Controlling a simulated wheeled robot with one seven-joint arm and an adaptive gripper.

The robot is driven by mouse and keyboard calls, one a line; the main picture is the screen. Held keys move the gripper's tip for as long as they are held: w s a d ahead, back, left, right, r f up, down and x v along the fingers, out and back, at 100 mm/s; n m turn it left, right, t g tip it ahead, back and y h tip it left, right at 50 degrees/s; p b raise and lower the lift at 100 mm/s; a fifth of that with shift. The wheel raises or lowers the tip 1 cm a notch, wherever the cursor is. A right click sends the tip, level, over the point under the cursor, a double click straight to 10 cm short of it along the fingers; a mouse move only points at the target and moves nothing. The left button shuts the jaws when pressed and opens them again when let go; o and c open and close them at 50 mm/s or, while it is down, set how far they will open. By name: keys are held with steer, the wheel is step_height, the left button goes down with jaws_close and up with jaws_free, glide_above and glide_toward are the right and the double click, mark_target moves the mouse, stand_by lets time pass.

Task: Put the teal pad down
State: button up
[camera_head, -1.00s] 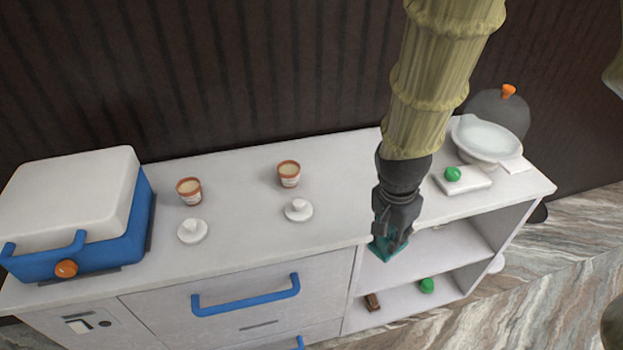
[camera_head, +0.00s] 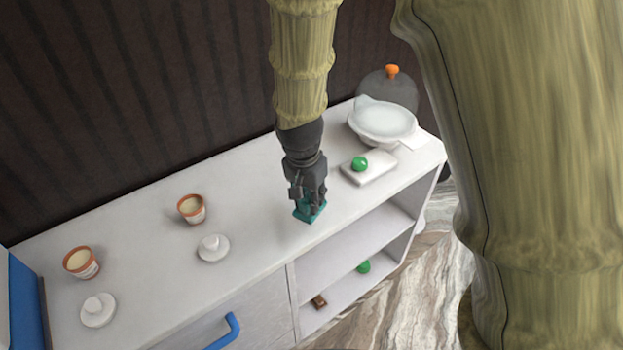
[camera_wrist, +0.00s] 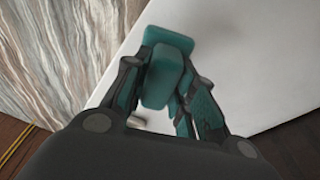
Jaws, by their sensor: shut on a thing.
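The teal pad (camera_head: 311,213) is at my gripper (camera_head: 308,200), over the white counter top (camera_head: 250,200) near its front edge. My gripper points down and is shut on the pad. In the wrist view, the teal pad (camera_wrist: 165,75) shows as a flat plate with a raised block between the fingers (camera_wrist: 158,88). The counter's white surface fills the area beside it. I cannot tell whether the pad touches the counter or is just above it.
A white block with a green ball (camera_head: 360,163) and a white bowl (camera_head: 382,122) stand to the right. Two terracotta cups (camera_head: 191,209) and white lids (camera_head: 213,247) stand to the left. The open shelf below holds a green ball (camera_head: 363,266) and a brown piece (camera_head: 319,301).

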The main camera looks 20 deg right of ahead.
steer(key=w+d, duration=0.1)
steer(key=w, duration=0.1)
steer(key=w+d+p, duration=0.1)
steer(key=w, duration=0.2)
steer(key=w+d+p, duration=0.1)
steer(key=w+d, duration=0.1)
steer(key=w, duration=0.1)
steer(key=shift+w+d+f, duration=0.1)
steer(key=shift+w+f, duration=0.1)
steer(key=shift+f, duration=0.15)
steer(key=shift+f+p, duration=0.7)
steer(key=shift+f, duration=1.1)
steer(key=shift+f, duration=0.15)
steer(key=o, duration=1)
step_height(320, 180, up, 12)
steer(key=s+a+b, duration=0.1)
steer(key=b, duration=0.1)
steer(key=shift+a, duration=0.15)
steer(key=shift+s, duration=0.1)
